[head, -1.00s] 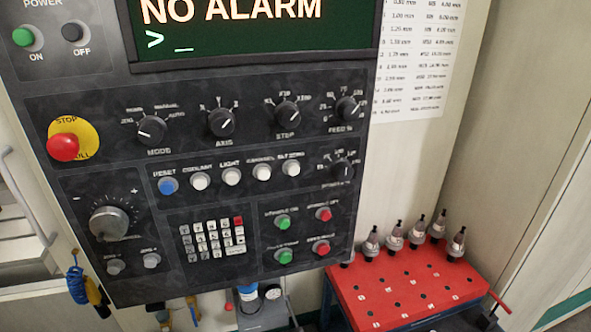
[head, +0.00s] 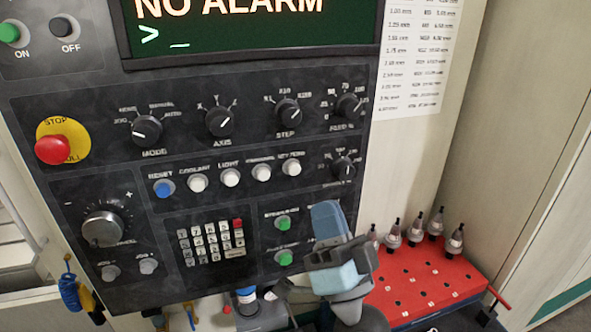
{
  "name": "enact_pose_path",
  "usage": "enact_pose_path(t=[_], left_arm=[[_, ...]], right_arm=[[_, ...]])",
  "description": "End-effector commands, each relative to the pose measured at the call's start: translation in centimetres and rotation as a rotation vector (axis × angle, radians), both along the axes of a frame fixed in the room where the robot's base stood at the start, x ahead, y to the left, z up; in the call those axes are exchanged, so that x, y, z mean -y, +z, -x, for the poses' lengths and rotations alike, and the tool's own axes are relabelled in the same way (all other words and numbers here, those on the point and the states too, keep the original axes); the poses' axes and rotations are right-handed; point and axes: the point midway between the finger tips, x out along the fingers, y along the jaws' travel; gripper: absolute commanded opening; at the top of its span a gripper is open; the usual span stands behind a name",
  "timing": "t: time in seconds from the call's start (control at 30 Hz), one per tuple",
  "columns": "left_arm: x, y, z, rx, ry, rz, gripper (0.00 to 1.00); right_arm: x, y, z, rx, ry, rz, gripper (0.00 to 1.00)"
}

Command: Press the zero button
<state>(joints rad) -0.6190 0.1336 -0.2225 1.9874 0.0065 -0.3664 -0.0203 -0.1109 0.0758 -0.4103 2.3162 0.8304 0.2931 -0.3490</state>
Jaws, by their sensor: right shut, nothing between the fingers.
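The zero button (head: 292,168) is the white round button at the right end of the row under the dials, with a blurred label that seems to read "SET ZERO". It stands out from the dark control panel (head: 130,185) and nothing covers it. My right gripper (head: 326,212) is shut and empty, with its fingertips pointing up. In the picture it is below and a little right of the zero button, apart from it, and hides the red buttons at the panel's lower right. My left gripper is not in view.
Other white buttons (head: 261,172) and the blue reset button (head: 164,188) share the row. A red emergency stop (head: 52,150) is at the left. Two green buttons (head: 283,223) and a keypad (head: 211,243) sit below. A red tool cart (head: 432,279) stands at right.

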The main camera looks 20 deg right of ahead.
Motion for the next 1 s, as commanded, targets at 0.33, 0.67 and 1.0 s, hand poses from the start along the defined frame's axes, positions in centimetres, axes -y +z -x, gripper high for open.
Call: enact_pose_path(t=[0.33, 0.67, 1.0], left_arm=[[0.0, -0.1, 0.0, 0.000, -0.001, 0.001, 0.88], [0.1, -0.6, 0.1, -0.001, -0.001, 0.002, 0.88], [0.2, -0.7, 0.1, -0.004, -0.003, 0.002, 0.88]], right_arm=[[-0.1, -0.1, -0.5, -0.001, 0.000, 0.003, 0.00], [-0.2, -0.2, -4.7, 0.000, -0.001, 0.005, 0.00], [-0.3, -0.1, -8.3, -0.002, 0.000, 0.003, 0.00]])
